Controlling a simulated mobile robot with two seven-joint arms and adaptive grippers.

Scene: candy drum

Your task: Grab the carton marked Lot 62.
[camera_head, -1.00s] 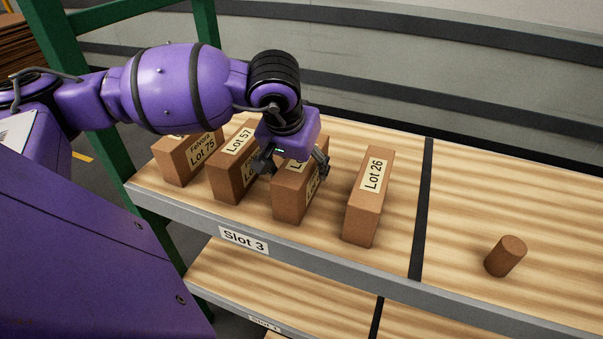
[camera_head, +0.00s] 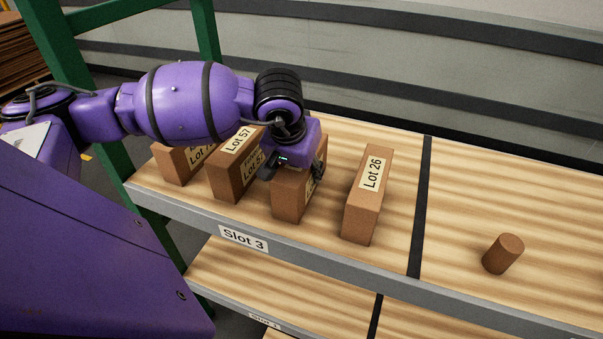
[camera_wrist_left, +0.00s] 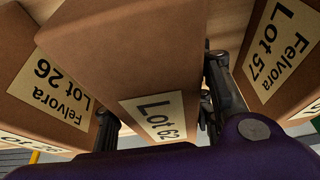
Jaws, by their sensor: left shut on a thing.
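The brown carton marked Lot 62 (camera_wrist_left: 155,75) stands between my left gripper's fingers in the left wrist view. Its label faces my wrist there. In the head view the same carton (camera_head: 287,200) stands on the upper shelf, its top hidden by my wrist. My left gripper (camera_head: 297,168) is down over it and shut on it; its fingers show on both sides of the carton in the wrist view (camera_wrist_left: 160,108). The carton appears to rest on the shelf. My right gripper is in neither view.
The Lot 57 carton (camera_head: 232,178) stands close on the left, with the Lot 75 carton (camera_head: 178,165) beyond it. The Lot 26 carton (camera_head: 360,212) stands to the right.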

